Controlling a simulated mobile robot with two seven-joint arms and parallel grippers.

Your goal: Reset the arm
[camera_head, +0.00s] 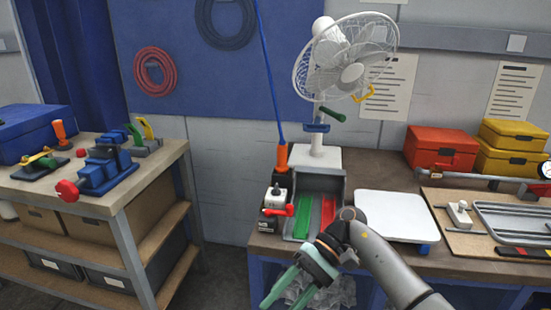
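My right arm (392,272) comes in from the lower right, grey with a dark wrist. My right gripper (282,297) has two green fingers pointing down and left, with a gap between them and nothing seen in it. It is in front of the workbench's left front edge, below the grey tray (322,183). My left arm and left gripper are not in view. No road sign can be made out.
The right workbench (385,168) carries a white fan (316,153), a white plate (397,214), toolboxes (440,147) and a board with metal tubes (440,200). A wooden shelf table (115,190) with clamps stands left. A floor gap lies between the tables.

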